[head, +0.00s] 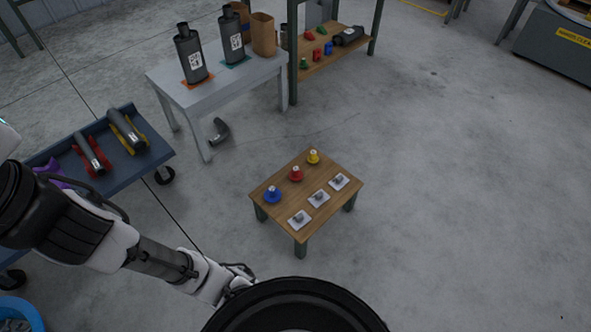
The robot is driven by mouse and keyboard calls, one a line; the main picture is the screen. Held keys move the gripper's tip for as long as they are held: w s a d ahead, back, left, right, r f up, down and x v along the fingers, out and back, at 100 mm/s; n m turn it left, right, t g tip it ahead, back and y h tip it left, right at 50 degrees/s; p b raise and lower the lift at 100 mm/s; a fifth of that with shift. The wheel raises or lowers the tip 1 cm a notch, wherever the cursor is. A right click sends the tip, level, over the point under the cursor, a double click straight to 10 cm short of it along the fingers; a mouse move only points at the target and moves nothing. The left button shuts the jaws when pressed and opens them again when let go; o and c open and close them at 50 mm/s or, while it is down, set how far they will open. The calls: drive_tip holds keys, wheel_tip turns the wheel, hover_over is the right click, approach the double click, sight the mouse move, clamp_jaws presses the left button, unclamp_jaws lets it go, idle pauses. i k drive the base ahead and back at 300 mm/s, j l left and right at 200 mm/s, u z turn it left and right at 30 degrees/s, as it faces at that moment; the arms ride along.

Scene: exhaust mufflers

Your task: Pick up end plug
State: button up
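A small low wooden table (268,188) stands on the floor near the middle of the head view. A blue plug (272,195), a red plug (296,174) and a yellow plug (313,157) stand in a row along its left side. Three small grey pieces on white squares, such as the nearest one (299,218), lie along its right side. I cannot tell which of these is meant by the end plug. My arm comes in from the left and runs to the bottom centre. My gripper is not in view; the arm's end is hidden behind a dark round part at the bottom.
A blue cart (118,181) with pipes in coloured holders stands at left. A shelf (330,62) stands further back. The floor at right is clear.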

sight(313, 158)
drive_tip(key=u, duration=1.4)
drive_tip(key=z, duration=1.5)
drive_tip(key=i+l+u, duration=0.2)
drive_tip(key=u, duration=0.25)
drive_tip(key=i+l+u, duration=0.2)
drive_tip(key=l+u, duration=0.2)
